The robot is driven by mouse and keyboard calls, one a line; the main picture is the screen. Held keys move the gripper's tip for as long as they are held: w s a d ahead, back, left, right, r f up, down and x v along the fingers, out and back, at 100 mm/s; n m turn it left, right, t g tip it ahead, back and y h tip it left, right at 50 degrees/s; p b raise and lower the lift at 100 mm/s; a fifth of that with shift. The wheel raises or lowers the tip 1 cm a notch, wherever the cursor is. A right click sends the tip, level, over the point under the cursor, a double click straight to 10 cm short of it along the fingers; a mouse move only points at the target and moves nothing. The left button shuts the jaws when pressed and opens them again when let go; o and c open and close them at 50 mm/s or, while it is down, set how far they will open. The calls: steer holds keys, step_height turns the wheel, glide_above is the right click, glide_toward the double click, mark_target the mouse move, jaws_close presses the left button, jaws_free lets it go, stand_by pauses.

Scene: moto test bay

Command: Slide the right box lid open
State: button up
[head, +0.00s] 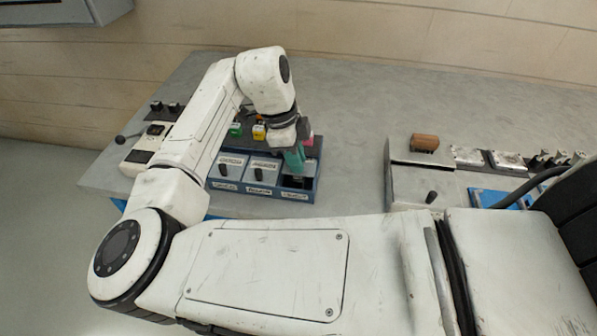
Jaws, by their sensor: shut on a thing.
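A blue box unit (213,184) with three labelled compartments stands near the front edge of the grey table. The left lid (229,162) and the middle lid (264,166) are pale, each with a dark knob, and cover their compartments. My gripper (294,166) points down over the right compartment (297,183), with teal at its tip. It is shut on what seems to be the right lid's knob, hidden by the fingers. The front of the right compartment looks dark and open. The right lid is mostly hidden behind my gripper.
Green (235,130), yellow (259,132) and pink (308,140) items stand behind the boxes. A switch panel with a lever (148,145) is to the left. A grey fixture with a brown block (425,142) is to the right. The table between is clear.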

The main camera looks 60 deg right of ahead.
steer(key=shift+w+d, duration=0.25)
steer(key=shift+d, duration=0.45)
steer(key=shift+w+d, duration=0.25)
steer(key=shift+d, duration=0.45)
steer(key=o, duration=0.7)
steer(key=p+v, duration=0.2)
steer(key=s+p+v, duration=0.1)
steer(key=v, duration=0.1)
steer(key=p+v, duration=0.2)
steer(key=shift+s+d+r+p, duration=0.15)
steer(key=shift+d+r+p, duration=0.15)
steer(key=shift+r, duration=0.3)
